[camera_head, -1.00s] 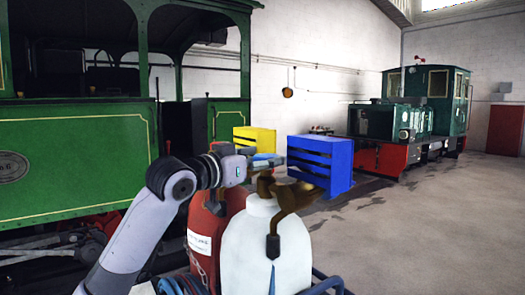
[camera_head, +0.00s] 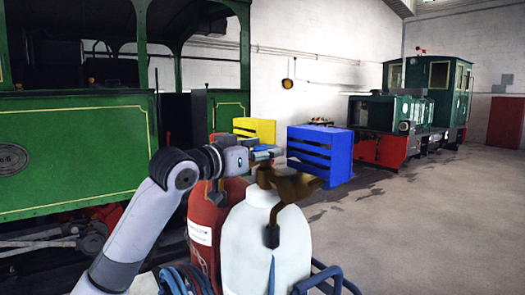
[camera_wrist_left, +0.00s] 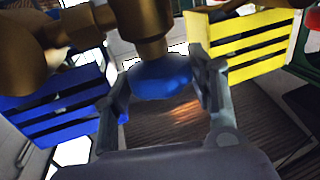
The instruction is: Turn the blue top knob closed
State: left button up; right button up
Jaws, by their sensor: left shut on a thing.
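The blue top knob (camera_wrist_left: 160,78) sits on a brass valve stem and lies between the two fingers of my left gripper (camera_wrist_left: 165,85) in the left wrist view. The fingers are closed on its two sides. In the head view my left gripper (camera_head: 264,153) reaches in from the left above the brass valve (camera_head: 290,187) of a white gas cylinder (camera_head: 262,245). There the knob is mostly hidden by the fingers. My right gripper is in neither view.
A red cylinder (camera_head: 205,215) stands left of the white one. A blue slatted crate (camera_head: 338,158) and a yellow one (camera_head: 262,128) are behind. A green locomotive (camera_head: 75,150) is at left, another (camera_head: 440,95) at back right. The floor at right is clear.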

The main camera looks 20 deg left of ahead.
pick_arm(q)
jog(key=shift+a+m+h, duration=0.1)
jog(key=shift+m+h, duration=0.2)
jog(key=shift+h, duration=0.1)
jog(key=m+g+h, duration=0.1)
jog(key=h, duration=0.1)
jog(key=m+g+h, duration=0.1)
jog(key=m+g, duration=0.1)
jog(key=m+g+h, duration=0.1)
jog(key=h, duration=0.1)
jog(key=shift+w+a+r+m+g+h, duration=0.1)
jog(key=shift+w+a+m+g+h, duration=0.1)
jog(key=shift+w+m+g+h, duration=0.15)
jog(key=shift+m+g+h, duration=0.85)
jog(key=shift+m+g, duration=0.25)
jog(key=shift+g, duration=0.55)
jog(key=shift+m+g+h, duration=0.8)
jog(key=shift+m+g, duration=0.25)
jog(key=shift+g, duration=0.55)
jog(key=shift+w+m+g, duration=0.1)
jog(key=shift+m+g, duration=0.4)
jog(key=shift+g, duration=0.1)
jog(key=o, duration=0.9)
jog(key=v, duration=0.7)
jog(key=shift+a+f, duration=0.25)
jog(key=shift+a, duration=0.05)
